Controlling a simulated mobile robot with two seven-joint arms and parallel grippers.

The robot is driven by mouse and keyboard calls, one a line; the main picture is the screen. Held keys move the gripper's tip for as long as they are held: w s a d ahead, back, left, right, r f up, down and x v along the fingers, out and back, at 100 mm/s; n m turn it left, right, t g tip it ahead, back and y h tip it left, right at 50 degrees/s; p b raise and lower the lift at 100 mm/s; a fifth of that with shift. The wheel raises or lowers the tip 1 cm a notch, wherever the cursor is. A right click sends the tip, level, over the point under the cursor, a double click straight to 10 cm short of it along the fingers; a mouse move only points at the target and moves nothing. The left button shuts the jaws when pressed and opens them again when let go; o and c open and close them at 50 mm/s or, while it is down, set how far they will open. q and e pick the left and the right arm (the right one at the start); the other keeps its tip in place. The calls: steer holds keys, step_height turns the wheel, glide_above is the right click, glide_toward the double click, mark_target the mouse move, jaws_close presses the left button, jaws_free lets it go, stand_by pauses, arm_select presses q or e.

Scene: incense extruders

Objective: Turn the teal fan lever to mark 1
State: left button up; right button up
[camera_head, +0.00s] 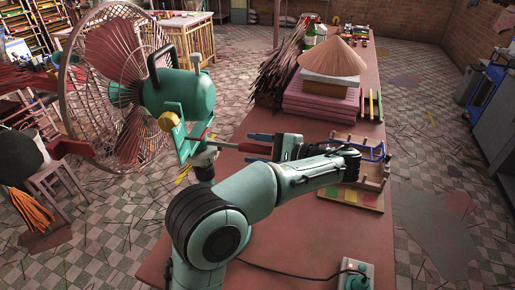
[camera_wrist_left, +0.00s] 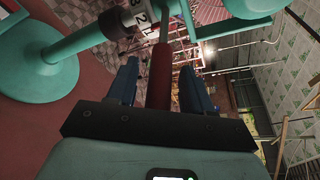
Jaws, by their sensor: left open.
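The teal fan (camera_head: 187,95) with its wire cage stands at the left of the table in the head view. Its lever has a red handle (camera_head: 228,145) pointing right, joined by a grey rod to a white numbered collar (camera_wrist_left: 143,16) on the teal post. Marks 2 and 3 show on the collar in the wrist view; mark 1 is not clearly seen. My left gripper (camera_head: 252,147) is open, with its blue fingers on either side of the red handle (camera_wrist_left: 159,72). Gaps show between handle and both fingers in the wrist view. My right gripper is not in view.
The red table (camera_head: 285,235) runs away from me. Pink stacked boards (camera_head: 325,100) with a cone-shaped hat (camera_head: 334,55) and a wooden rack (camera_head: 352,198) stand beyond my left arm. A small teal switch box (camera_head: 355,278) with a cable sits at the front.

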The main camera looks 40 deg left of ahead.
arm_select(q)
jaws_close()
steer(key=w+a+n+g, duration=0.1)
steer(key=g, duration=0.1)
steer(key=w+a+n+g+h, duration=0.1)
steer(key=w+n, duration=0.1)
steer(key=shift+a+r+g, duration=0.1)
steer(key=shift+g, duration=0.3)
steer(key=shift+w, duration=0.1)
jaws_free()
steer(key=shift+w, duration=0.15)
steer(key=v, duration=0.7)
steer(key=shift+d, duration=0.25)
